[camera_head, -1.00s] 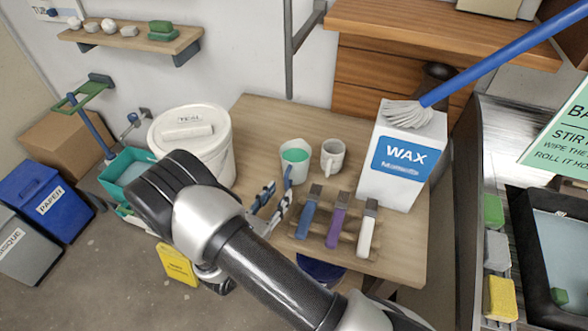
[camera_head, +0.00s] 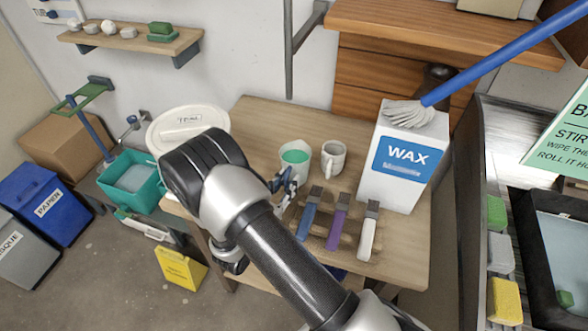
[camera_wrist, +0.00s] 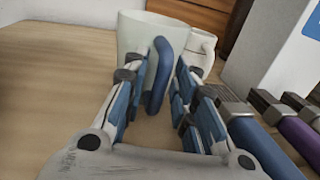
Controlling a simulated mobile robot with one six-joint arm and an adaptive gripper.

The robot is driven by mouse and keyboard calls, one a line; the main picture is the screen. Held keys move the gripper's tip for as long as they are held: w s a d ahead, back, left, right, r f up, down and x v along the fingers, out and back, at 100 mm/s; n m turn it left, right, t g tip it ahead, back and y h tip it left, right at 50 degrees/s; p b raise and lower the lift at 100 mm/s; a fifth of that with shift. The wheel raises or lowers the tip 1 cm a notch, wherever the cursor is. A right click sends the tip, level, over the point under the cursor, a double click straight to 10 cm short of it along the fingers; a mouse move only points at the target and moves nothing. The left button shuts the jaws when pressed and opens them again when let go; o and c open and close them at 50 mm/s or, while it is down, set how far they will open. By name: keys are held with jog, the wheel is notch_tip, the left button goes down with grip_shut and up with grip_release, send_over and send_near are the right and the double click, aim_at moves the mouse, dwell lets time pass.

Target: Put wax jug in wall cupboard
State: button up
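A white block-shaped container labelled WAX (camera_head: 402,160) stands upright at the right of the wooden table, and its edge shows in the wrist view (camera_wrist: 285,45). A pale jug with teal contents (camera_head: 295,160) stands left of it. In the wrist view this jug (camera_wrist: 137,38) has a blue upright handle (camera_wrist: 160,75). My gripper (camera_head: 287,187) is at the jug's near side. In the wrist view my gripper (camera_wrist: 158,95) is open, its fingers on either side of the handle with gaps showing. No wall cupboard can be clearly made out.
A mug (camera_head: 333,158) stands close right of the jug. Several brushes (camera_head: 337,228) lie in front of the WAX container. A blue-handled mop (camera_head: 405,113) overlaps the container's top. A lidded white bucket (camera_head: 190,122) is at left. A wooden drawer unit (camera_head: 365,73) is behind.

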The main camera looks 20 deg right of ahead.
grip_shut()
dwell(0.4)
jog(key=shift+r, duration=0.25)
